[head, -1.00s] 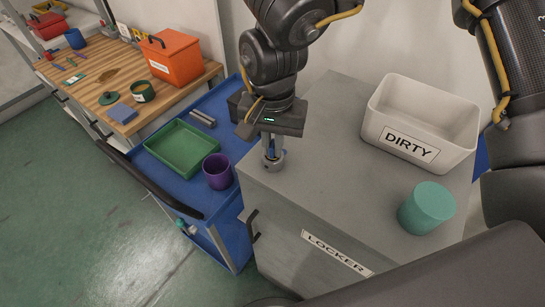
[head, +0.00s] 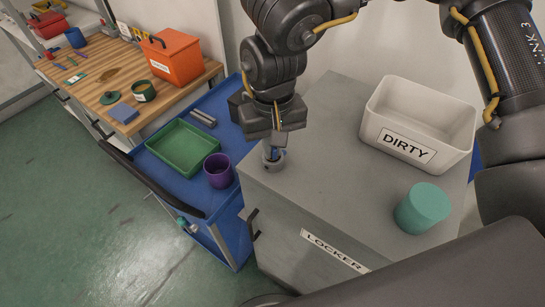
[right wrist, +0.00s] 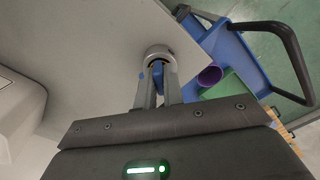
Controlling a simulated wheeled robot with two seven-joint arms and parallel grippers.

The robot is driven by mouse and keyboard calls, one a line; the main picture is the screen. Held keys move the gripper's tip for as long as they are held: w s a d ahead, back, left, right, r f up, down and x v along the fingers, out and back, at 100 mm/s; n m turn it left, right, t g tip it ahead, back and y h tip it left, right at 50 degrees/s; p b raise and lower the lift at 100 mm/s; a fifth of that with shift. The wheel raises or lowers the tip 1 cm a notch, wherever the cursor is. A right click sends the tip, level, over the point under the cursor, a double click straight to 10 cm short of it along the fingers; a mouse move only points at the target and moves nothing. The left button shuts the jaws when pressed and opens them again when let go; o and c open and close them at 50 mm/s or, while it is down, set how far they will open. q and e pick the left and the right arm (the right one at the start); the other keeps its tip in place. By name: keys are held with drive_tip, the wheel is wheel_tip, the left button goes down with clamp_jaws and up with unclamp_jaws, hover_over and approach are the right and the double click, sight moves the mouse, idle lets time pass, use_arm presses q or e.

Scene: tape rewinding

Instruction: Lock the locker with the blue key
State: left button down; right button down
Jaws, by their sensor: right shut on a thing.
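The grey locker (head: 310,150) stands in the middle of the head view, with a LOCKER label (head: 334,250) on its front. A round metal lock (head: 274,163) stands up from its top near the left edge; its ring also shows in the right wrist view (right wrist: 158,50). My right gripper (head: 272,149) points down at the lock, shut on the blue key (right wrist: 158,73). The key's lower end is at the lock's opening; the fingers and ring hide how deep it sits. My left gripper is out of view.
A white DIRTY bin (head: 418,126) and a teal cylinder (head: 422,208) stand on the locker top. Left of it, a blue cart (head: 222,133) holds a green tray (head: 181,147) and a purple cup (head: 218,171). A wooden bench (head: 100,85) with an orange box (head: 171,58) stands farther back.

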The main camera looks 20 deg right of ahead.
drive_tip(key=c, duration=0.9)
unclamp_jaws()
drive_tip(key=shift+r, duration=0.15)
drive_tip(key=shift+r+p, duration=2.8)
drive_tip(key=shift+r, duration=0.6)
drive_tip(key=shift+f, duration=0.1)
